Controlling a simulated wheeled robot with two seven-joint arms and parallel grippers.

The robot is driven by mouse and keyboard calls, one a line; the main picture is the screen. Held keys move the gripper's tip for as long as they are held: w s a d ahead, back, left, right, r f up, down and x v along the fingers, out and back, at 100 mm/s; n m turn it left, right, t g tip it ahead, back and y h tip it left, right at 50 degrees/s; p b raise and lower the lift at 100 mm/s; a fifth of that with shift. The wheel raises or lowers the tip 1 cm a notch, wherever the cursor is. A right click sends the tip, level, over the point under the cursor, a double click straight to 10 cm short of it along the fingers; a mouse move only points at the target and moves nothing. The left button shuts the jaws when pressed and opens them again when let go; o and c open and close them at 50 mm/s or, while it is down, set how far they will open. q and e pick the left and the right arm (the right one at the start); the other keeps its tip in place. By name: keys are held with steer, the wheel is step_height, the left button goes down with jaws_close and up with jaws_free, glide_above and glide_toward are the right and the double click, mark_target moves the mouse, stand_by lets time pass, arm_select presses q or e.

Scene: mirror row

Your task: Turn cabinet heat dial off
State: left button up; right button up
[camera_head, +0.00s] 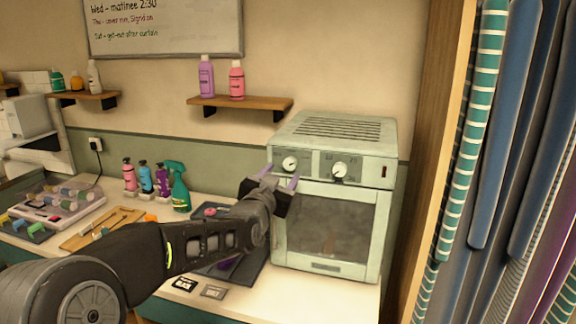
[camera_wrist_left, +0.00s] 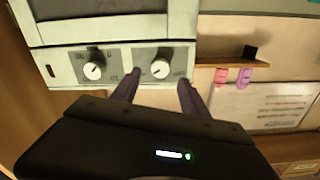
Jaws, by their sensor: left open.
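The pale green cabinet (camera_head: 325,225) stands on the counter with two white dials on its upper front panel. The left dial (camera_head: 290,163) and right dial (camera_head: 340,170) also show in the wrist view, upside down, as the right dial there (camera_wrist_left: 160,69) and the left one (camera_wrist_left: 93,71). The panel lettering is too small to tell which is heat. My left gripper (camera_head: 281,174) is open in front of the head view's left dial. In the wrist view its purple fingers (camera_wrist_left: 158,78) straddle that dial's outline; contact cannot be told. My right gripper is out of view.
A wall shelf (camera_head: 240,103) with two bottles is left of the cabinet. A green spray bottle (camera_head: 180,190) and several bottles stand on the counter. A dark tray (camera_head: 255,268) lies beside the cabinet. Hanging curtains (camera_head: 510,150) stand at right.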

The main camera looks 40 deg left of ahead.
mark_target(289, 165)
arm_select(q)
steer(key=p+x, duration=0.2)
steer(key=x, duration=0.3)
steer(key=shift+w+a, duration=0.2)
steer(key=shift+w, duration=0.1)
steer(key=shift+c, duration=0.5)
jaws_close()
